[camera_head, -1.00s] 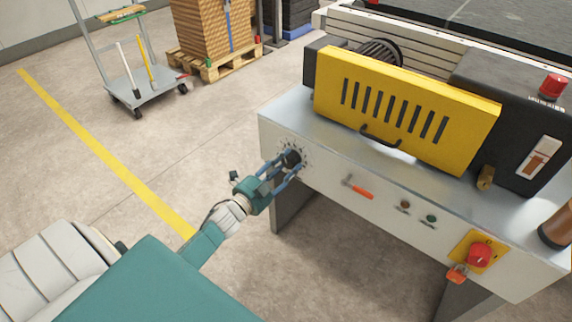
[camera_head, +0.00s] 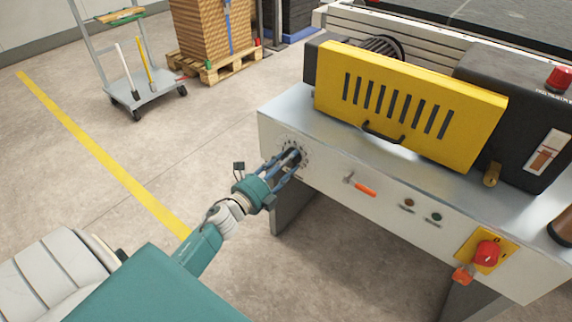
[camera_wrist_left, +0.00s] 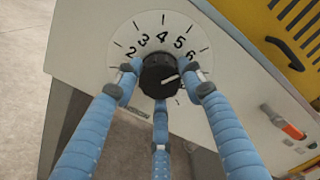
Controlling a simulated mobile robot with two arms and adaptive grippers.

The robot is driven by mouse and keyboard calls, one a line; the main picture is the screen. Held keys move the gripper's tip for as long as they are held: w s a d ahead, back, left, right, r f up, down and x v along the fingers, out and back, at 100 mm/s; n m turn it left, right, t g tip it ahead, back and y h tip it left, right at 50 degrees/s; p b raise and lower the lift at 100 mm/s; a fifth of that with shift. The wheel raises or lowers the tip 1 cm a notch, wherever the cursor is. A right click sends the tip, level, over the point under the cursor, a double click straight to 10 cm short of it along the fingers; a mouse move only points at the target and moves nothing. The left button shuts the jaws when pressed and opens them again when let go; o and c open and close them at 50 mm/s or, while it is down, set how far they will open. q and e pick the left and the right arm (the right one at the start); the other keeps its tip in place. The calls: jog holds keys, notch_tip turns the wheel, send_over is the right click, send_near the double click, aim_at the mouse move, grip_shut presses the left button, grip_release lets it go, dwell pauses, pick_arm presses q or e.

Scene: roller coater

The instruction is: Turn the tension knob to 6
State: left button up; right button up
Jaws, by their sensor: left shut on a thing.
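The tension knob (camera_wrist_left: 158,75) is black and round, on a white dial (camera_wrist_left: 130,30) with black numbers. In the left wrist view 2, 3, 4, 5 and 6 can be read; fingers hide other parts of the dial. The knob's light pointer line points right and slightly up, a little below the 6 (camera_wrist_left: 191,55). My left gripper (camera_wrist_left: 160,90) is shut on the knob, its three blue fingers around the rim. In the head view the left gripper (camera_head: 292,160) reaches the front panel's left end and mostly covers the knob. My right gripper is not in view.
The front panel (camera_head: 330,180) also carries an orange-handled lever (camera_head: 362,188), small buttons (camera_head: 436,217) and a red switch on yellow (camera_head: 487,252). A yellow guard (camera_head: 405,105) stands above. A cart (camera_head: 145,95) and loaded pallet (camera_head: 215,65) stand behind. Floor to the left is clear.

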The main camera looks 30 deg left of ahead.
pick_arm(q)
jog(key=shift+d+f+m, duration=0.15)
jog(key=shift+d+m, duration=0.3)
jog(key=shift+m, duration=0.05)
jog(key=o, duration=1.1)
jog(key=shift+o, duration=0.2)
jog(key=shift+s+a, duration=0.1)
jog(key=shift+s, duration=0.05)
jog(key=s, duration=1.1)
jog(key=shift+s+a, duration=0.35)
jog(key=shift+a, duration=0.05)
